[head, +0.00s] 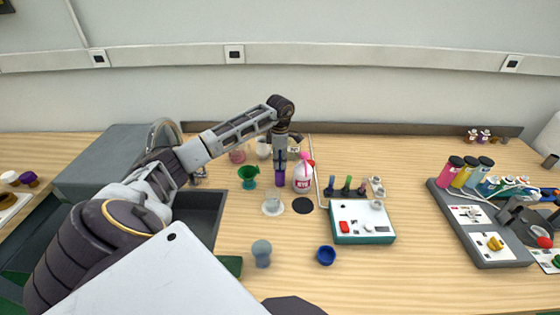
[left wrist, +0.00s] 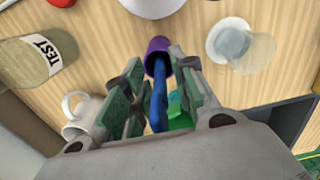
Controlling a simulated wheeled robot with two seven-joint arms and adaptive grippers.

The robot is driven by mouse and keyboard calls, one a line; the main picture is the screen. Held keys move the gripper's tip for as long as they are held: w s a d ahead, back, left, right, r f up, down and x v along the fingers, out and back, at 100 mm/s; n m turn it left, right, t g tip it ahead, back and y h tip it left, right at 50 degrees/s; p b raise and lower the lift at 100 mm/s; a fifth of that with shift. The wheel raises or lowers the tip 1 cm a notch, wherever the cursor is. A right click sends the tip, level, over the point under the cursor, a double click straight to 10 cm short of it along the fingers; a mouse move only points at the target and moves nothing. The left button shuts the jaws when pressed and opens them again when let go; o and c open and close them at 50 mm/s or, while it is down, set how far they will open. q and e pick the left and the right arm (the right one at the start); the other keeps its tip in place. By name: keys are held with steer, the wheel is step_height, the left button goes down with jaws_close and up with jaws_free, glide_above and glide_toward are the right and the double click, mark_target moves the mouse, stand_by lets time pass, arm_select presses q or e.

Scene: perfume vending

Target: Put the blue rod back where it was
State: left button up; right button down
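The blue rod (left wrist: 159,98) stands in the purple cup (left wrist: 157,47), its lower end inside the cup in the left wrist view. My left gripper (left wrist: 162,68) points down over the cup with its fingers on either side of the rod. A gap shows between the rod and each finger, so it looks open around it. In the head view, my left gripper (head: 281,160) is just above the purple cup (head: 280,179). A dark rack (head: 345,193) with several coloured sticks stands to the right. My right gripper is not in view.
The pink-and-white bottle (head: 303,176) stands close on the right. A green funnel cup (head: 248,175) is on the left. A clear dish (head: 272,206) and black disc (head: 302,205) are in front. A white-topped box (head: 362,222) stands at right.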

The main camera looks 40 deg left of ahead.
arm_select(q)
steer(key=shift+r, duration=0.1)
steer(key=shift+r, duration=0.9)
step_height(320, 180, up, 8)
steer(key=shift+f+b, duration=0.1)
steer(key=shift+b, duration=0.55)
steer(key=shift+r, duration=1.2)
